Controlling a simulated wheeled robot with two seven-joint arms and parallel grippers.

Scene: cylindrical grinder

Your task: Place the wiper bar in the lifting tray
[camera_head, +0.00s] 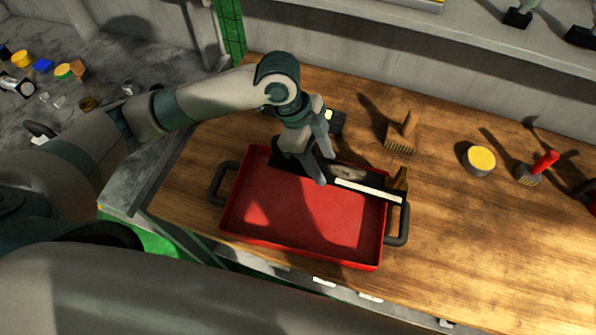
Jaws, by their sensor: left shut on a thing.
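The wiper bar (368,189) is a long dark bar with a pale strip along it. It lies slantwise across the far side of the red lifting tray (300,245), its right end reaching the tray's far right corner. My left gripper (322,172) comes down from above and is shut on the bar left of the pale strip. The fingers and wrist hide part of the bar. I cannot tell whether the bar touches the tray or hangs just above it. The tray is otherwise empty, with dark handles at its left and right ends. My right gripper is out of view.
A brown wooden piece (398,179) stands close to the bar's right end. A wooden-handled brush (401,133), a yellow-topped tin (479,160) and a red-handled brush (538,168) stand on the wooden bench (460,250).

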